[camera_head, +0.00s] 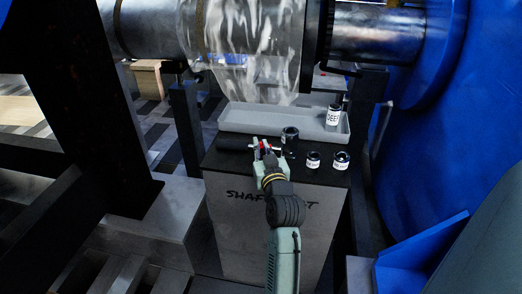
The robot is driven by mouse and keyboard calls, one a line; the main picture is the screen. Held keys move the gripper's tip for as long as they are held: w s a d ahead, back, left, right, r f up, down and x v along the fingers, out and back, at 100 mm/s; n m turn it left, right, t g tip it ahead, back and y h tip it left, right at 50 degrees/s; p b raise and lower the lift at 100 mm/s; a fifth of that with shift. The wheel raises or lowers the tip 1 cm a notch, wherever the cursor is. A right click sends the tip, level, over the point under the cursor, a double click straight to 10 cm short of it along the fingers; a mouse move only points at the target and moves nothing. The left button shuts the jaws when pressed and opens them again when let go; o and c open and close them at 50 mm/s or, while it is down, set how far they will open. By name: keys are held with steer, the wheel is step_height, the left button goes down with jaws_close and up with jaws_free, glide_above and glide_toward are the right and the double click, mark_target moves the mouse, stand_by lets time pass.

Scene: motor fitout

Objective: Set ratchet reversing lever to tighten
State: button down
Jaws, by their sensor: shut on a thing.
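The ratchet (233,144) lies on the black top of a grey cabinet, its dark handle pointing left. My gripper (263,147) reaches in from the front and is shut on the ratchet, with a small red part showing between the fingers. The fingers hide much of the ratchet there. The reversing lever is too small and covered to make out, so its setting cannot be told. A dark cylinder (290,134) stands just right of my gripper; I cannot tell whether it joins the ratchet.
Two small labelled sockets (313,160) (341,159) stand on the cabinet top (325,175) to the right. A taller socket labelled "DEEP" (333,117) stands by the grey tray (262,123) behind. A shaft under clear sheeting (255,45) hangs above; a blue housing (430,130) bounds the right.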

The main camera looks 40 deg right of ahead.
steer(key=shift+s+d+f+n+y+b, duration=0.15)
steer(key=shift+f+n+y+b, duration=0.25)
steer(key=shift+b, duration=0.6)
steer(key=shift+r+t+y, duration=0.4)
steer(key=c, duration=1.6)
jaws_free()
steer(key=shift+a, duration=0.2)
steer(key=shift+c, duration=0.2)
step_height(320, 180, up, 10)
